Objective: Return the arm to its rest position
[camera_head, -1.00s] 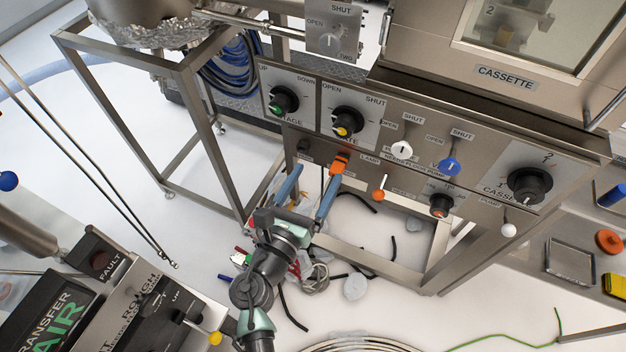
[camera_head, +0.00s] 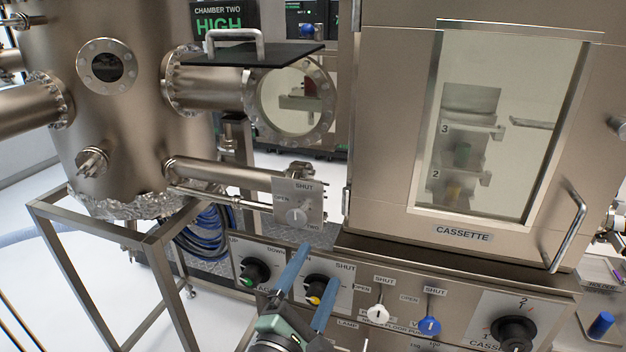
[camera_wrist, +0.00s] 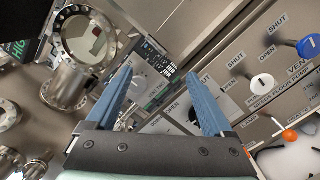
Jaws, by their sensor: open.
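My gripper (camera_head: 310,272) is in the lower middle of the head view, in front of the control panel (camera_head: 465,318). Its two blue fingers point up and stand apart with nothing between them. The right finger overlaps the yellow-marked black knob (camera_head: 317,290) in that view; I cannot tell how far apart they are in depth. In the wrist view the blue fingers (camera_wrist: 165,95) are spread, with panel labels and the metal structure behind them.
The cassette chamber (camera_head: 395,150) with its door handle (camera_head: 568,232) rises at the right. A steel vessel (camera_head: 110,130) stands at the left above an open metal frame (camera_head: 160,255). White (camera_head: 378,312) and blue (camera_head: 430,325) valve handles stick out from the panel.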

